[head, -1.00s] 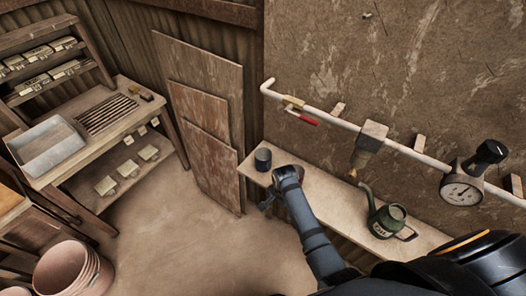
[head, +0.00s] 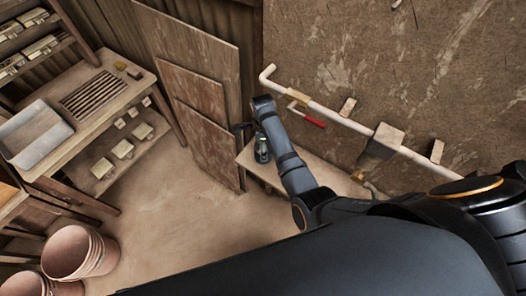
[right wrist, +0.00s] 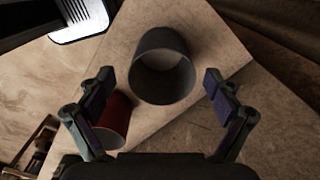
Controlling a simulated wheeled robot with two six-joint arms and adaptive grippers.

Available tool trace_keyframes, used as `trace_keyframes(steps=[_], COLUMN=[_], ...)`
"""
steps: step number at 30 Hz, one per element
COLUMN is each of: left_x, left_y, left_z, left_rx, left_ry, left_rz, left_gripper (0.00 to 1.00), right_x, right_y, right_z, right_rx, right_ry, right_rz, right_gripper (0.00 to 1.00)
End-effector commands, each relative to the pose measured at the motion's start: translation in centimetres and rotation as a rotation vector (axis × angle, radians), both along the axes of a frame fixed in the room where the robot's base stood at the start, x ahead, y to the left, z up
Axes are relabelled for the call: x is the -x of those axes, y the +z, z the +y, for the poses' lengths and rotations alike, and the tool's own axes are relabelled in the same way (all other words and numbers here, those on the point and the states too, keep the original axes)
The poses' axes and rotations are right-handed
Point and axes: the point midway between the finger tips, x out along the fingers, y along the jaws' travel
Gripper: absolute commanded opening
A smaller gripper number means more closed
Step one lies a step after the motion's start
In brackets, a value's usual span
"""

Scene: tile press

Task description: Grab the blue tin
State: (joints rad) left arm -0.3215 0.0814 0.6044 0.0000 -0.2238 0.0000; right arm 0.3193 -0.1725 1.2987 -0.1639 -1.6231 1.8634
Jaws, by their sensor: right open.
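The blue tin (right wrist: 162,68) looks dark blue-grey in the right wrist view. It stands on the wooden ledge with its round opening facing the camera. My right gripper (right wrist: 168,92) is open, with its two fingers apart on either side of the tin's near rim and a gap at each side. In the head view my right gripper (head: 250,128) is over the left end of the ledge, and the tin (head: 262,152) is partly hidden behind it. My left gripper is not in view.
A red cylinder (right wrist: 115,117) sits beside the left finger in the right wrist view. A white pipe with a red-handled valve (head: 312,120) runs along the wall above the ledge (head: 318,172). Wooden boards (head: 200,92) lean left of the ledge.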

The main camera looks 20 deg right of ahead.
Motion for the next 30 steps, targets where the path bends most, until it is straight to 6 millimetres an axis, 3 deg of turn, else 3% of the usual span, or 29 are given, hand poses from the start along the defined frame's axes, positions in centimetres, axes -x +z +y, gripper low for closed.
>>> trace_keyframes(steps=[5,9,12,21,23,30], left_x=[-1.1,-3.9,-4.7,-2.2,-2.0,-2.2], left_y=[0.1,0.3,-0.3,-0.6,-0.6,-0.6], left_z=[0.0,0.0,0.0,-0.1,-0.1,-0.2], left_rx=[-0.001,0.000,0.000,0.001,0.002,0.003], left_ry=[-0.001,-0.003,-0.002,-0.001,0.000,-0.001], left_rz=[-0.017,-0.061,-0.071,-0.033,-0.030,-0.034], left_gripper=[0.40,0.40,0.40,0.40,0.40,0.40], right_x=[0.1,0.5,0.5,0.4,0.4,0.4], right_y=[-0.7,-3.1,-4.9,-5.5,-5.5,-5.5], right_z=[-0.1,-0.5,-0.5,-0.5,-0.5,-0.5], right_rx=[0.001,0.001,0.000,0.000,-0.001,-0.001], right_ry=[0.000,0.001,0.001,0.001,0.001,0.001], right_rz=[0.000,0.003,0.000,-0.002,-0.001,-0.001], right_gripper=[0.91,0.91,0.91,0.91,0.85,0.53])
